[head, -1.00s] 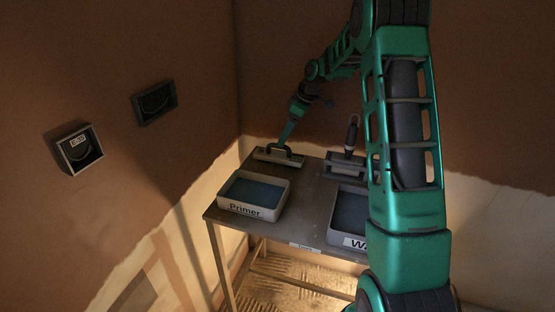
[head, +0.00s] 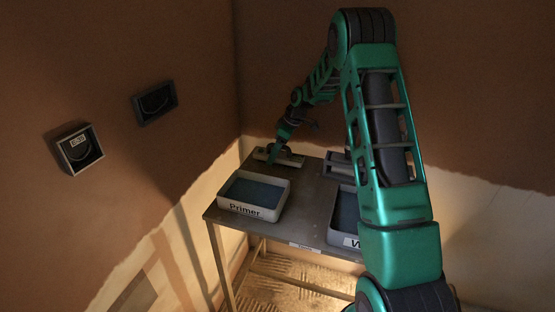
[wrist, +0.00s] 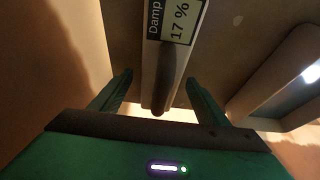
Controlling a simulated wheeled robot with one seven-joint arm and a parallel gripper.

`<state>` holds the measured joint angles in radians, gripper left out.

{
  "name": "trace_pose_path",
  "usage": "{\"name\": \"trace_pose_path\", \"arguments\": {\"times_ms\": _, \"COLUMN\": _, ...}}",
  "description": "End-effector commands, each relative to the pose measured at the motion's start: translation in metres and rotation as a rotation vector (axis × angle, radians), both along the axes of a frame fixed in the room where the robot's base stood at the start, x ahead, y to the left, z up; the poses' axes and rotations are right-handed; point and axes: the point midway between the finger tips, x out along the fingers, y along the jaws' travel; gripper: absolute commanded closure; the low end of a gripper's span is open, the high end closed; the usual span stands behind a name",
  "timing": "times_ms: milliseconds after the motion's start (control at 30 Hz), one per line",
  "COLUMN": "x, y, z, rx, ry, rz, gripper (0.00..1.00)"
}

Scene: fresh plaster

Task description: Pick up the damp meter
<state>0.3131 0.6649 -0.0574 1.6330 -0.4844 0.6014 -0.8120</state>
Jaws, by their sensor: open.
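The damp meter (wrist: 178,22) shows in the wrist view as a long, narrow, pale-edged thing with a label reading "Damp" and "17 %". Its dark rounded end points toward my palm. My gripper (wrist: 159,80) is open, with one finger on either side of the line of the meter; I see no clear contact. In the head view my gripper (head: 272,158) is at the back left of the metal table (head: 310,200), over a pale bar-shaped thing (head: 292,161). The meter itself cannot be made out clearly there.
A tray marked "Primer" (head: 247,210) stands at the table's front left. Another tray (head: 344,238) is partly behind my arm. A grey holder (head: 334,166) is at the back right. Two wall boxes (head: 79,148) hang on the left wall. Bare tabletop lies between the trays.

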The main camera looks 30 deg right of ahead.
Motion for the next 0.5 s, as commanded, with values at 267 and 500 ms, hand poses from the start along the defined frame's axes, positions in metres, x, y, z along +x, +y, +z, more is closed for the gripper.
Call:
{"name": "trace_pose_path", "arguments": {"times_ms": 267, "x": 0.0031, "y": 0.0031, "z": -0.0091, "rx": 0.0, "ry": -0.002, "rz": 0.001, "gripper": 0.31}}
{"name": "trace_pose_path", "arguments": {"times_ms": 500, "x": 0.003, "y": 0.003, "z": -0.009, "rx": 0.0, "ry": -0.002, "rz": 0.001, "gripper": 0.79}}
